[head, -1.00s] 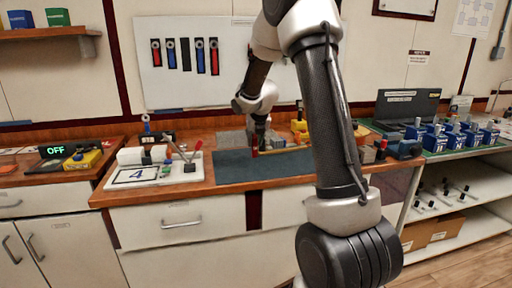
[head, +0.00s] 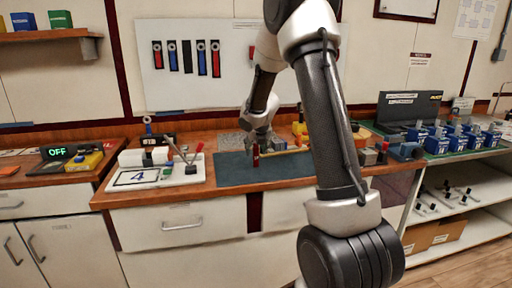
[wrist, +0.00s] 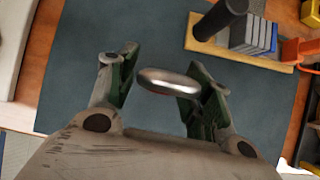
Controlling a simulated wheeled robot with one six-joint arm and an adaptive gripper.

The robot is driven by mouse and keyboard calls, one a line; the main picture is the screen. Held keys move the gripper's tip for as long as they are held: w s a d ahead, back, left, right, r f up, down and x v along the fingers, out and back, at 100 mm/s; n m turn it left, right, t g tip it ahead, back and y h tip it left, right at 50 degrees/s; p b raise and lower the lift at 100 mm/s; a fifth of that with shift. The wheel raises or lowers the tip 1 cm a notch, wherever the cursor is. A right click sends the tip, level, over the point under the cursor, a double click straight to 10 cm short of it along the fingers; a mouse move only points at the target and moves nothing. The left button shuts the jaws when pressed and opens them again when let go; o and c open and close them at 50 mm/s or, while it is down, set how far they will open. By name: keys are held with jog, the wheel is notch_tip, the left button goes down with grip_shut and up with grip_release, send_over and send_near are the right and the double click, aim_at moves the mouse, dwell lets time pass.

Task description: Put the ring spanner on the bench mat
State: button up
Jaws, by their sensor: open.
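The ring spanner (head: 256,157) shows in the head view as a small red upright piece at the mat, just below my gripper. In the wrist view its silver ring end (wrist: 168,82) lies between my fingers, seen nearly edge-on; the handle is hidden there. The dark blue-grey bench mat (head: 230,173) lies on the wooden bench and fills most of the wrist view (wrist: 90,30). My gripper (wrist: 158,84) is open over the mat, with a gap between the left finger and the ring. Whether the right finger touches it I cannot tell.
A wooden base with a dark post and grey and blue blocks (wrist: 238,45) stands at the mat's far right. Spanners hang on the wall panel (head: 235,85). The mat's left part is clear.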

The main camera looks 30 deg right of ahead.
jog(key=shift+s+r, duration=0.25)
jog(key=shift+r, duration=0.3)
jog(key=s+a+r+m, duration=0.4)
jog(key=s+r+m, duration=0.4)
jog(key=s+r, duration=0.6)
jog(key=s+a+m+g+y, duration=0.1)
jog(key=s+a+m, duration=0.2)
jog(key=s+m, duration=0.9)
jog(key=s+a+m+g, duration=0.1)
jog(key=s+a+m, duration=0.2)
jog(key=s+m, duration=0.9)
jog(key=shift+s+f+m+y, duration=0.2)
jog(key=shift+s+m+y, duration=0.2)
jog(key=shift+s, duration=0.7)
